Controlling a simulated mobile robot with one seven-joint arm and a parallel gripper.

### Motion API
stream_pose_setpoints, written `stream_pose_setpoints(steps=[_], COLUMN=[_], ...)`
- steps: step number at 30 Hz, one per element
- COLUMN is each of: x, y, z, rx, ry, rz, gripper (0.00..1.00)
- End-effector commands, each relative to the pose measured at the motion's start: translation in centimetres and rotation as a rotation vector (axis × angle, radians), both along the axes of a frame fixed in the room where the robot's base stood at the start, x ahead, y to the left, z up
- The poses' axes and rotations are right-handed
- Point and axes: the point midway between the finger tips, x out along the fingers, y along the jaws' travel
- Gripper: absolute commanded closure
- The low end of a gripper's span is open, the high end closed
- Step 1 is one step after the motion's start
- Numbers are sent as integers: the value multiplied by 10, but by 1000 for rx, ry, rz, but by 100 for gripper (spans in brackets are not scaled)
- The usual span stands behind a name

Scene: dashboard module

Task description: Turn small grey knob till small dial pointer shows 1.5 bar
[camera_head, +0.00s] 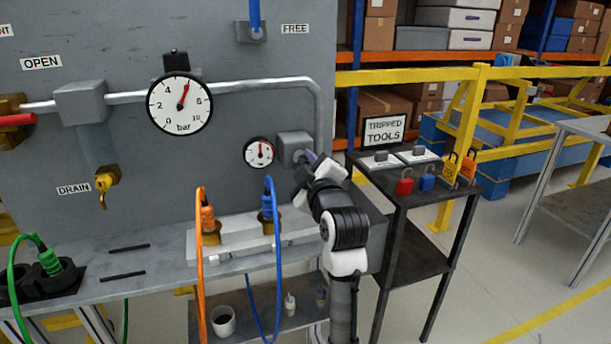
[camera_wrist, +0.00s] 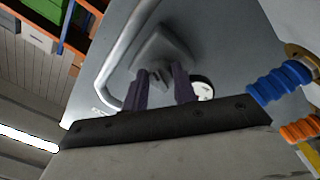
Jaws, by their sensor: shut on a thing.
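The small dial (camera_head: 258,153) is a white round gauge with a black rim on the grey panel. Its red pointer stands about straight up; its figures are too small to read. The grey regulator box (camera_head: 294,146) is just right of it, at the lower end of a pipe. My gripper (camera_head: 310,161) reaches up to this box from the lower right. In the wrist view, its two dark fingers are on either side of the small grey knob (camera_wrist: 160,77), shut on it. In the head view the knob is hidden by the gripper. The dial (camera_wrist: 202,88) is partly covered by a finger there.
A larger bar gauge (camera_head: 180,104) hangs at the upper left, its red pointer between 4 and 6. Blue (camera_head: 268,205) and orange (camera_head: 207,215) hose connectors stand below the small dial. A dark tool stand (camera_head: 400,200) with padlocks is right of my arm.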

Motion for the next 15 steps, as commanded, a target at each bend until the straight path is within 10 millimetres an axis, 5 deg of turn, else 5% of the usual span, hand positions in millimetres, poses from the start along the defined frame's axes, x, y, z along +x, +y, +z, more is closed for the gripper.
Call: stream_pose_setpoints(steps=[15], x=[0], y=[-1], z=[-1], rx=[-322], ry=[-103], rz=[0], gripper=[95])
